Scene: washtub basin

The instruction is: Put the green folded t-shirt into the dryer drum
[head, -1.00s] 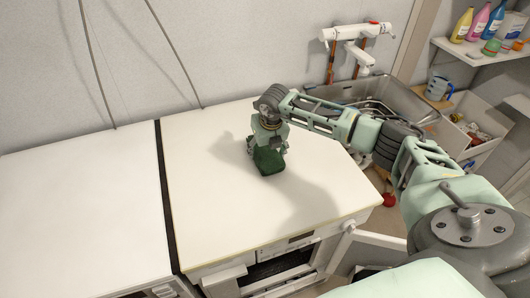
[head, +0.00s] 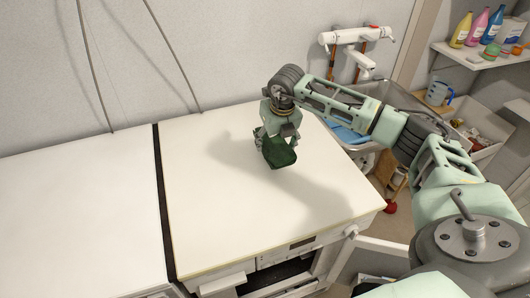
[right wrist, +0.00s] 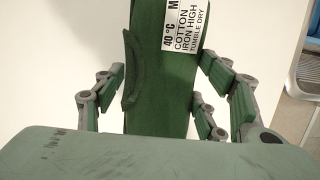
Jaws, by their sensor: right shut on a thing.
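The green folded t-shirt (head: 281,154) is above the white machine top in the head view, held by my right gripper (head: 270,137). In the right wrist view the shirt (right wrist: 158,88) stands between the finger pads, with a white care label (right wrist: 182,25) at its upper edge. My right gripper (right wrist: 165,105) is shut on the shirt. The front of the machine (head: 302,242) under this top shows a control panel and a dark opening, mostly cut off by the frame. I cannot see inside a drum. My left gripper is out of view.
A second white machine top (head: 75,210) lies to the left past a dark gap. An open white door (head: 372,259) sticks out at the front right. A sink (head: 385,98) with a blue item (head: 348,134) is behind my arm. Bottles stand on the shelf (head: 475,55).

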